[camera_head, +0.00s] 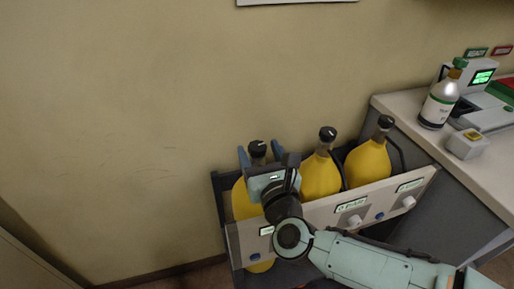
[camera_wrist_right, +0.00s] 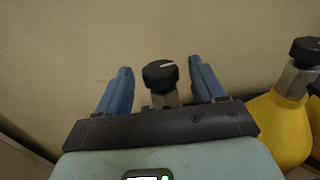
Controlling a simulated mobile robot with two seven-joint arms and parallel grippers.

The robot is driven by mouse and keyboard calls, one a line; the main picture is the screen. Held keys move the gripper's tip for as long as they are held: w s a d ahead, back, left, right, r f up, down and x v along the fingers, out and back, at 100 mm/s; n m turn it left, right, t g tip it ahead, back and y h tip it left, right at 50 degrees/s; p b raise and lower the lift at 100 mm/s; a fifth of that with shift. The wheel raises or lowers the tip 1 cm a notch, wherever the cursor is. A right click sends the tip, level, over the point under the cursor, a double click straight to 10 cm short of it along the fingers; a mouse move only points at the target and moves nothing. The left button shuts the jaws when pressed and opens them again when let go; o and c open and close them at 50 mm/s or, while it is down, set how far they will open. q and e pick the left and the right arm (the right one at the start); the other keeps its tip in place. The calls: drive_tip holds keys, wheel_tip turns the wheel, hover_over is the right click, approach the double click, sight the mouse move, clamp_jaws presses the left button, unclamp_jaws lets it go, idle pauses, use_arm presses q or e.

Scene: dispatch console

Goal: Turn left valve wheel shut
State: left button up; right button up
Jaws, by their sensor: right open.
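The left valve wheel (camera_head: 257,148) is a black knob on top of the leftmost yellow cylinder (camera_head: 241,200). In the right wrist view the wheel (camera_wrist_right: 160,75) has a white mark on its top and sits on a grey stem. My right gripper (camera_head: 262,155) is open, with its blue fingers on either side of the wheel; the right wrist view shows the fingers (camera_wrist_right: 160,88) with gaps to the wheel on both sides. The right gripper hides part of the left cylinder. My left gripper is not in view.
A middle cylinder (camera_head: 321,176) and a right cylinder (camera_head: 368,163) stand beside it in a rack with a pale front panel (camera_head: 380,201). A counter (camera_head: 400,105) at right holds a bottle (camera_head: 439,103) and a small box (camera_head: 466,144).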

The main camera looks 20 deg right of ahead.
drive_tip(key=shift+w, duration=1.1)
drive_tip(key=c, duration=0.9)
drive_tip(key=shift+c, duration=0.2)
